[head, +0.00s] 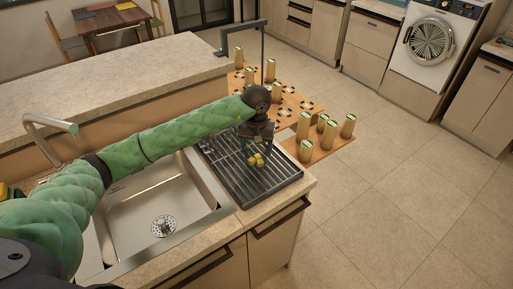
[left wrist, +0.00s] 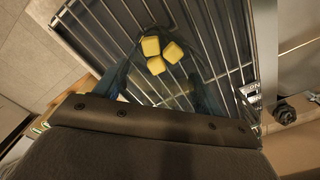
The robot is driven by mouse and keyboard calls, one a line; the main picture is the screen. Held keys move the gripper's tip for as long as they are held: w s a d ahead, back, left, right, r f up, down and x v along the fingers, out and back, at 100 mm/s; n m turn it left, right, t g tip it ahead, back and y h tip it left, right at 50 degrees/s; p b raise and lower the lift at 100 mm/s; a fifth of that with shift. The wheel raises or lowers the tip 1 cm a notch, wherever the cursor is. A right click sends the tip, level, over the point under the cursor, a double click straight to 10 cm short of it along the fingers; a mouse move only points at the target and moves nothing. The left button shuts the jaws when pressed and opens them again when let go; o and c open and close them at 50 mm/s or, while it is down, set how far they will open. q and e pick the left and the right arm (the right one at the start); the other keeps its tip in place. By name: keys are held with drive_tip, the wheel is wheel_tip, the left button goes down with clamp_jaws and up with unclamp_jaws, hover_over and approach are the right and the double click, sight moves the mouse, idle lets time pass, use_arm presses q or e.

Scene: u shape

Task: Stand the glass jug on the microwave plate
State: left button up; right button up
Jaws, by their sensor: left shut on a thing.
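My left gripper (head: 257,141) points down over the black drying rack (head: 222,150) beside the sink. In the left wrist view, its fingers (left wrist: 163,90) are spread around a faint clear shape, which I take to be the glass jug (left wrist: 172,84). The gripper is shut on it. Several yellow blocks (left wrist: 160,54) show through the glass, and they also show just below the gripper in the head view (head: 256,160). The jug's outline is hard to see, and I cannot tell whether its base touches the rack. I see no microwave plate. My right gripper is out of view.
A steel sink (head: 135,205) lies left of the rack, with a tap (head: 50,125) behind it. A long raised counter (head: 120,85) runs behind. Low wooden boards with several cylinders (head: 325,145) stand beyond the rack. The tiled floor (head: 400,185) to the right is clear.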

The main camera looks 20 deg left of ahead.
use_arm(q)
drive_tip(key=o, duration=1.2)
drive_tip(key=shift+r+p, duration=0.2)
drive_tip(key=shift+p, duration=0.1)
